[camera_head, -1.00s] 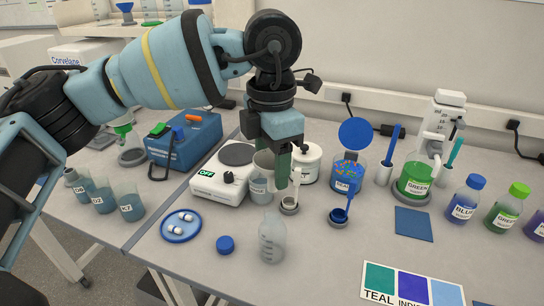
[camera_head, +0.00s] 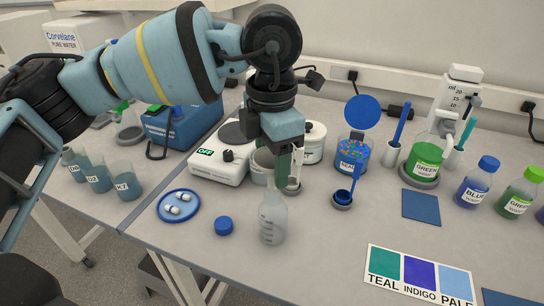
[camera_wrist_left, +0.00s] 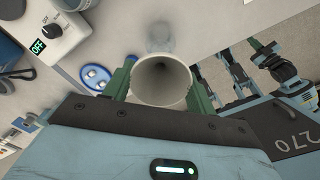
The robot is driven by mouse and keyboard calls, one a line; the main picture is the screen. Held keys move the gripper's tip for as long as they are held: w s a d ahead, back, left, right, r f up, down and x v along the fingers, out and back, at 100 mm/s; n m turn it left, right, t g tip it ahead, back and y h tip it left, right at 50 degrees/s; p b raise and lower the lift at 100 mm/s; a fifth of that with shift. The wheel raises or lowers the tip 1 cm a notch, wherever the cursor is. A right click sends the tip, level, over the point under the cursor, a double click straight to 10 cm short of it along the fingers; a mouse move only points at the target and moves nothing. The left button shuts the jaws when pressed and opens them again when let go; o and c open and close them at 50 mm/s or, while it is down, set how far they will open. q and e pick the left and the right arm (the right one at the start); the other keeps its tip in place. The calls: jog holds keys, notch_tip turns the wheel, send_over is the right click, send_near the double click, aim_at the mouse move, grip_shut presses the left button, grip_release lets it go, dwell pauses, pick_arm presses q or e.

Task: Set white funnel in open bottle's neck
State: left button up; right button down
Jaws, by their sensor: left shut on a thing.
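My left gripper (camera_head: 285,172) points down over the bench. In the wrist view its green fingers (camera_wrist_left: 160,85) are shut on the white funnel (camera_wrist_left: 163,97), and I look into its wide round mouth. The open bottle (camera_head: 272,228), clear and capless, stands upright just below the fingertips near the bench's front. Its neck overlaps the fingertips in the picture, so I cannot tell whether funnel and neck touch. A blue cap (camera_head: 223,226) lies left of the bottle.
A hot plate (camera_head: 217,165) stands behind the blue dish (camera_head: 178,206). A colour card (camera_head: 420,275) lies at front right.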

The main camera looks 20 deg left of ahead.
aim_at(272, 185)
jog(key=shift+s, duration=0.3)
dwell(0.4)
pick_arm(q)
jog(key=shift+p, duration=0.3)
pick_arm(e)
jog(key=shift+w+r, duration=0.3)
jog(key=shift+w, duration=0.15)
pick_arm(q)
jog(key=shift+f, duration=0.25)
pick_arm(e)
jog(key=shift+w+r, duration=0.2)
pick_arm(q)
jog(key=shift+f, duration=0.35)
pick_arm(e)
jog(key=shift+s+f, duration=0.2)
jog(key=shift+s, duration=0.25)
pick_arm(q)
jog(key=shift+f, duration=0.45)
pick_arm(e)
jog(key=shift+f, duration=0.15)
pick_arm(q)
jog(key=shift+f, duration=0.2)
pick_arm(e)
jog(key=shift+w, duration=0.2)
pick_arm(q)
jog(key=shift+f, duration=0.4)
pick_arm(e)
jog(key=shift+s+f, duration=0.2)
jog(key=shift+s, duration=0.1)
